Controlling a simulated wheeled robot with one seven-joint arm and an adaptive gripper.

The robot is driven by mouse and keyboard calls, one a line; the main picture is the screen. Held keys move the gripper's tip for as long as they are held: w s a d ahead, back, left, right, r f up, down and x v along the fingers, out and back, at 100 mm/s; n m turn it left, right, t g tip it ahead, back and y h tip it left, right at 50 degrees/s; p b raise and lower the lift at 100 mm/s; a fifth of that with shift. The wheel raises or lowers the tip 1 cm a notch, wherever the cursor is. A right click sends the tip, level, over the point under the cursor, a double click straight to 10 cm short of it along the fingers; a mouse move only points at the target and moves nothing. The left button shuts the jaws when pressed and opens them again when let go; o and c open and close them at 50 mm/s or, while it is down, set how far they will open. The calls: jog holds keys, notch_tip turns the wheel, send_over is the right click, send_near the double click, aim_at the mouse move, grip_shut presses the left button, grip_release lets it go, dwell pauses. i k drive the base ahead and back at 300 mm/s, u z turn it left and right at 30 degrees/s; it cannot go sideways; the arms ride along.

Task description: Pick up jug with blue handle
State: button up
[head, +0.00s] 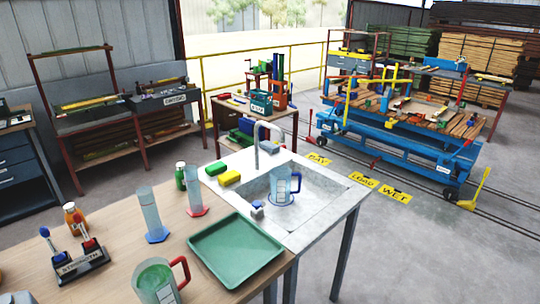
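The clear jug with a blue handle (281,185) stands upright in the basin of the sink (330,200), under and just right of the curved tap. Its handle is on the right side of the jug. A second clear jug with a red handle (157,284) stands on the wooden bench at the front, partly cut by the bottom edge. My gripper is not in view.
A green tray (238,250) lies on the wooden bench (115,230) in front of the sink. Two measuring cylinders (151,213), small bottles and a labelled stand (80,262) are to its left. Sponges (229,178) and the tap (257,140) edge the basin. The sink's right rim is clear.

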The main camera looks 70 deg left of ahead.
aim_at(286, 185)
jog(key=u, duration=1.4)
